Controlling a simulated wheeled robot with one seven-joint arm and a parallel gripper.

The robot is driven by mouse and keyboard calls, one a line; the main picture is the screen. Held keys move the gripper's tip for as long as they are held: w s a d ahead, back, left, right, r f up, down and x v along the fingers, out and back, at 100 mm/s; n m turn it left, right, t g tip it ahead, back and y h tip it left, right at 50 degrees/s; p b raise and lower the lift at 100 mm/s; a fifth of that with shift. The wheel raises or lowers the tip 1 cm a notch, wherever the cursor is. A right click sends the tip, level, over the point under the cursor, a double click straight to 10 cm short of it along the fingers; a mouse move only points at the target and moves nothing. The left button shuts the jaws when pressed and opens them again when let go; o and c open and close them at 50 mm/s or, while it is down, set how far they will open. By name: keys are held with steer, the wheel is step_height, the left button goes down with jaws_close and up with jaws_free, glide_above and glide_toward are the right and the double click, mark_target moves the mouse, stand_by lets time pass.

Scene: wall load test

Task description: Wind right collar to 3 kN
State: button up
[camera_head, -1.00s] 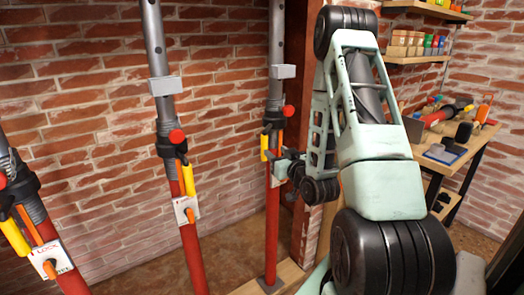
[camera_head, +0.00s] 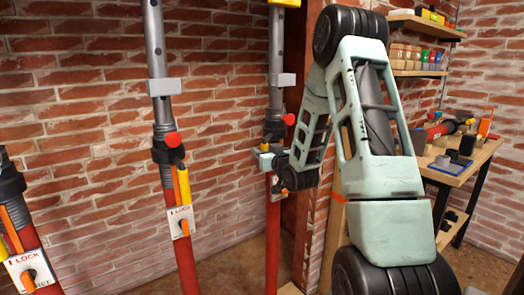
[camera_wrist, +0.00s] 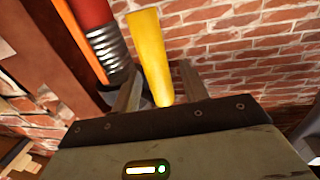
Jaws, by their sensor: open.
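Several red props stand before the brick wall in the head view. The right prop (camera_head: 274,225) has a dark collar (camera_head: 275,129) with a red knob (camera_head: 289,119). Below it is a white plate with an orange lever (camera_head: 285,191). My gripper (camera_head: 262,153) is at the right prop, just below that collar, and hides most of its yellow handle. In the wrist view my gripper (camera_wrist: 160,90) is open, with the yellow handle (camera_wrist: 149,50) between its fingers; contact cannot be told. The red tube and threaded sleeve (camera_wrist: 109,48) lie beside the handle.
The middle prop (camera_head: 185,240) and a left prop stand left of the right one. A wooden post (camera_head: 302,200) is close on the right. A workbench (camera_head: 470,170) with tools and shelves (camera_head: 415,73) is farther right.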

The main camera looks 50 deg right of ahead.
steer(key=shift+x, duration=1)
jaws_close()
